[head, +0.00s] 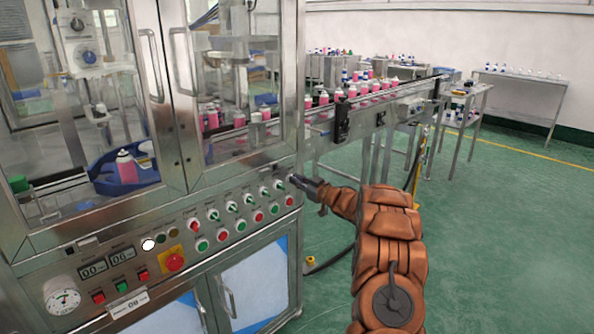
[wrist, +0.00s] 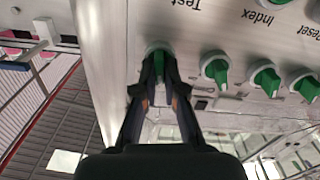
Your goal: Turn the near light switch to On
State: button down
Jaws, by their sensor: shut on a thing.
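A row of green rotary switches runs along the machine's front panel (head: 150,240). My gripper (head: 295,179) reaches the right end of this row from the right. In the wrist view my gripper (wrist: 158,62) is shut on the grip of the end green switch (wrist: 156,48), with one finger on each side. This switch's grip stands about upright in that view; the neighbouring green switches (wrist: 216,68) are tilted. The held switch's label is hidden or unreadable, so I cannot tell its name or marked position. In the head view my fingertips cover it.
Red and green push buttons (head: 240,225) sit below the switches, with a red-on-yellow stop knob (head: 174,260) and displays at left. Glass doors with metal handles (head: 185,60) stand above. Green floor is free at right.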

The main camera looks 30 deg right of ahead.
jog(key=m+p, duration=0.2)
jog(key=p, duration=0.2)
jog(key=m+p, duration=0.6)
jog(key=p, duration=0.1)
jog(key=shift+d+p, duration=0.3)
jog(key=shift+d, duration=0.05)
jog(key=c, duration=1.3)
grip_release()
jog(key=shift+o, duration=0.2)
jog(key=v, duration=1.2)
